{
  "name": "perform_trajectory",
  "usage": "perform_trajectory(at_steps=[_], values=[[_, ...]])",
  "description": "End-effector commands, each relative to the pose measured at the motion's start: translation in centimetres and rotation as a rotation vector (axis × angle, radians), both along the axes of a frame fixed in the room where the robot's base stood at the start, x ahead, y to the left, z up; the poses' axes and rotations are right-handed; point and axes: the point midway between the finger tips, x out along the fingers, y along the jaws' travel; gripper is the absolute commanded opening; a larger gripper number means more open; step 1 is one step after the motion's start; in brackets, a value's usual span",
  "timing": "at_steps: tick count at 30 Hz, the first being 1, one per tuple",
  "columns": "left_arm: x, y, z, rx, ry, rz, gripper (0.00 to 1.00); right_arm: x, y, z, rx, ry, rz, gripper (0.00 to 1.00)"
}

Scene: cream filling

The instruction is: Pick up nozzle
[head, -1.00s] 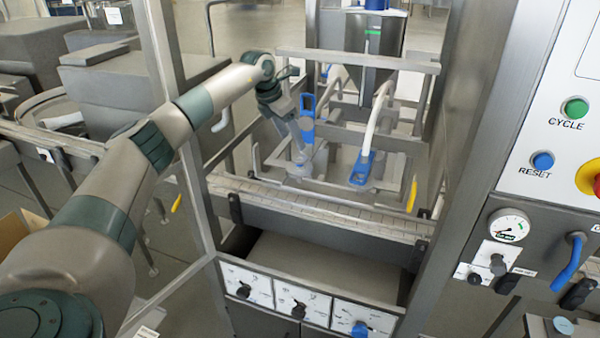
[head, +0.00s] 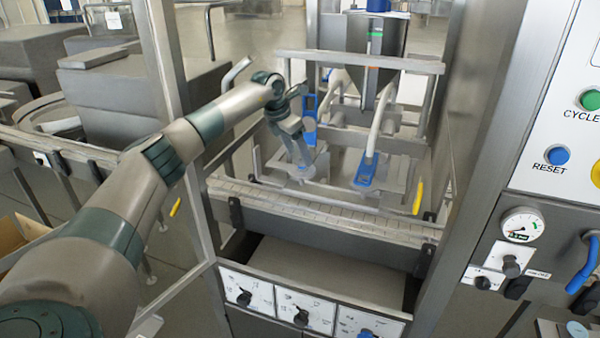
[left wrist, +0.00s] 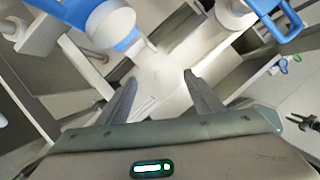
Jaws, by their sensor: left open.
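Two blue nozzles hang from white hoses in the filling machine in the head view. The left nozzle (head: 310,128) is partly hidden behind my left gripper (head: 303,172). The right nozzle (head: 367,170) stands clear to its right. In the left wrist view, my left gripper (left wrist: 160,76) has its fingers spread apart with nothing held between them. A blue part with a round white end (left wrist: 110,25) shows above the left finger, apart from it. A blue loop handle (left wrist: 278,18) shows at the upper right. My right gripper is in neither view.
A steel hopper (head: 374,60) stands above the hoses. A horizontal steel bar (head: 350,62) crosses behind my gripper. A conveyor rail (head: 320,213) runs along the front, and frame posts stand at both sides. A control panel (head: 545,200) is at the right.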

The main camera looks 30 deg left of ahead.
Motion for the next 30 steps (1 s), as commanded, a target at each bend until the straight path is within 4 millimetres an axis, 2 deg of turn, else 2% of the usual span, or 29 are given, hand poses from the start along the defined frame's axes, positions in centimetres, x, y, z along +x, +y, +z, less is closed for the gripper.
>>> perform_trajectory(at_steps=[1,5,20,23,28,30], values=[[0.14,-0.22,-1.03,-0.001,0.001,0.0,0.6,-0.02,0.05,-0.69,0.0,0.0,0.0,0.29],[0.39,-0.49,-1.87,0.0,0.0,0.001,0.6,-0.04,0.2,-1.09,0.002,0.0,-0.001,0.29],[0.44,-0.53,-1.86,-0.001,0.0,0.002,0.6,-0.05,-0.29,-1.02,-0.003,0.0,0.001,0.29],[0.44,-0.53,-1.85,0.0,0.0,0.001,0.41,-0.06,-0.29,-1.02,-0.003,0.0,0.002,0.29],[0.44,-0.53,-1.85,0.0,0.0,0.001,0.0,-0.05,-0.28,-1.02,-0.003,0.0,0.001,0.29],[0.46,-0.53,-1.79,-0.001,-0.002,0.001,0.0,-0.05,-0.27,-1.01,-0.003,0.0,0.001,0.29]])
